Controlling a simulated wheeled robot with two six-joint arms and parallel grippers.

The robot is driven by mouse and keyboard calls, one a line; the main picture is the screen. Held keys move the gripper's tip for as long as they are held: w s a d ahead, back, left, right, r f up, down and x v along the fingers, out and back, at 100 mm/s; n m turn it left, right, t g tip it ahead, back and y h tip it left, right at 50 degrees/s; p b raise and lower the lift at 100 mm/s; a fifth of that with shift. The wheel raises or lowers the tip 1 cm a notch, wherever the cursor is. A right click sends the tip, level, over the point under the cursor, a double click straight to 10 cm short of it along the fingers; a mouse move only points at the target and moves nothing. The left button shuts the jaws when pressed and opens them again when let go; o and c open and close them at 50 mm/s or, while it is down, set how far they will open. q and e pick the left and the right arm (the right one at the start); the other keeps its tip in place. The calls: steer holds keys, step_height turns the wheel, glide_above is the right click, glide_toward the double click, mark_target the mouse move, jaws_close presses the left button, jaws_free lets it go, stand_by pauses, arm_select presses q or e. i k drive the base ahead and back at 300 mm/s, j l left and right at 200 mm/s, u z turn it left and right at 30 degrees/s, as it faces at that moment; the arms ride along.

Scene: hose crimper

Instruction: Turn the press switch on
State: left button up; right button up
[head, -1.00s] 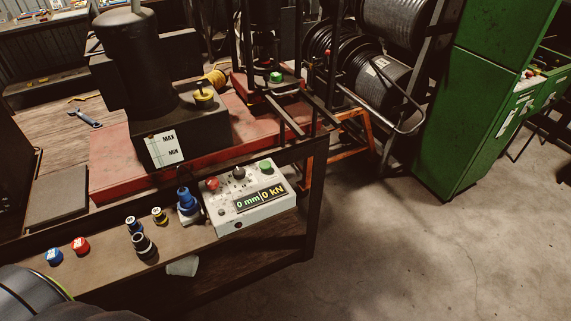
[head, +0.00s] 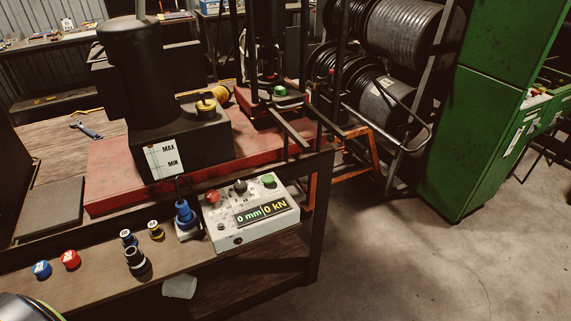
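The press control box (head: 221,235) is a pale grey panel on the front shelf of the bench in the head view. It carries a red button (head: 211,197), a black knob (head: 240,187) and a green button (head: 268,181). Its display (head: 261,212) is lit and reads 0 mm and 0 kN. I cannot tell which control is the press switch, or the knob's setting. Neither of my grippers shows in this view.
A blue plug (head: 184,214) stands just left of the box. Small fittings (head: 137,261), a red cap (head: 70,260) and a blue cap (head: 41,269) lie further left. The dark press tank (head: 182,138) stands behind. Open floor (head: 410,260) lies to the right.

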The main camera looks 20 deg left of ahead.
mark_target(212, 195)
steer(key=u, duration=1.25)
